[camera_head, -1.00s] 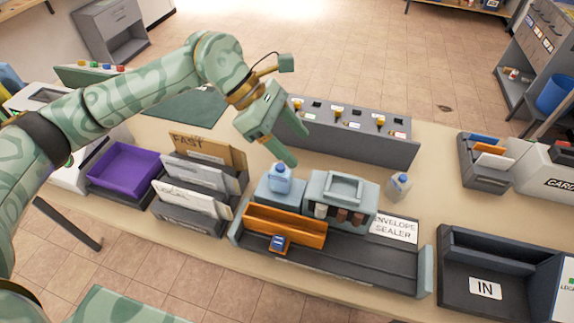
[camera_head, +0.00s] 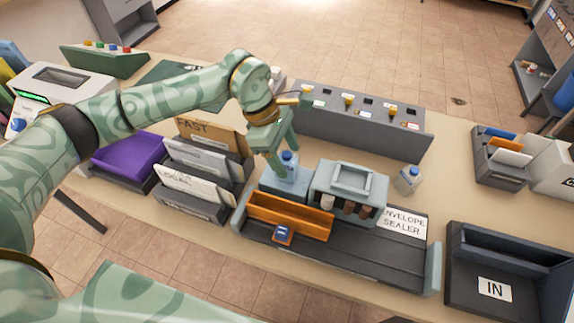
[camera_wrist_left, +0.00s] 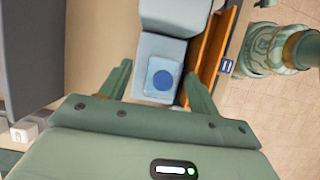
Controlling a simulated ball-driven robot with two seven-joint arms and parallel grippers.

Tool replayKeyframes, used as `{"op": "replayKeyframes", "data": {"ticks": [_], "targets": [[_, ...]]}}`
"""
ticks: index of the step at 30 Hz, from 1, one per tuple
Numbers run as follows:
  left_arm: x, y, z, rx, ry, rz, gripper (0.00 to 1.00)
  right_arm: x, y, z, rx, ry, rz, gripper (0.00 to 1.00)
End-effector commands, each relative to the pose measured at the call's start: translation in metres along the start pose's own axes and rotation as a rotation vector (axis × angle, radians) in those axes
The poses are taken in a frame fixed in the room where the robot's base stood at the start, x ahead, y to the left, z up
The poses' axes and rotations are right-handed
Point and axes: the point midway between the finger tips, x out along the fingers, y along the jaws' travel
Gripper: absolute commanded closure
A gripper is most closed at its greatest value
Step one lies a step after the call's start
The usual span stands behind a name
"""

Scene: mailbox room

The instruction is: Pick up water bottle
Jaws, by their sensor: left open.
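A small translucent blue bottle with a dark blue cap (camera_head: 288,165) stands on the light blue left block of the envelope sealer (camera_head: 385,250). From above, the cap of this bottle shows in the left wrist view (camera_wrist_left: 163,80). My left gripper (camera_head: 282,157) is open above the block, its fingers pointing down to either side of the bottle. In the left wrist view the bottle lies between the two fingertips, with gaps visible on both sides. A second, similar bottle with a blue cap (camera_head: 409,180) stands on the table right of the sealer. My right gripper is not in view.
An orange tray (camera_head: 290,215) sits just in front of the bottle, and the grey-blue sealer housing (camera_head: 350,188) is close on its right. Envelope racks (camera_head: 195,180) stand to the left. A long grey box (camera_head: 360,120) lies behind.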

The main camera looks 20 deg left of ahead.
Motion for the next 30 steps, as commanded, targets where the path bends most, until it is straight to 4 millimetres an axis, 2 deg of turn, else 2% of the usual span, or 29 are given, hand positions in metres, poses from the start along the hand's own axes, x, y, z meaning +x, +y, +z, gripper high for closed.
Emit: {"op": "replayKeyframes", "data": {"ticks": [3, 6, 14, 18, 19, 20, 30], "targets": [[0.023, -0.003, -0.003, -0.001, -0.001, -0.004, 0.38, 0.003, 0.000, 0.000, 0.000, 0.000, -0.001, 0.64], [0.033, -0.003, -0.003, -0.001, -0.001, -0.003, 0.38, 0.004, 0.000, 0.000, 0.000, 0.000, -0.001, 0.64], [0.036, -0.002, -0.003, 0.000, 0.000, -0.001, 0.38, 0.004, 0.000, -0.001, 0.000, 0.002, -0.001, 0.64], [0.035, -0.002, -0.003, 0.000, 0.000, -0.001, 0.77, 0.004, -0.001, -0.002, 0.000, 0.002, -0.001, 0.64], [0.035, -0.002, -0.003, 0.000, 0.000, -0.001, 0.85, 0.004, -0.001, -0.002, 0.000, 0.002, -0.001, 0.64], [0.035, -0.002, -0.003, 0.000, 0.000, -0.001, 0.89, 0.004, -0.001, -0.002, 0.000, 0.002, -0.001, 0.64], [0.032, -0.002, -0.001, 0.000, 0.000, 0.000, 0.89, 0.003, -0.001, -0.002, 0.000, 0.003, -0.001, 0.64]]}}
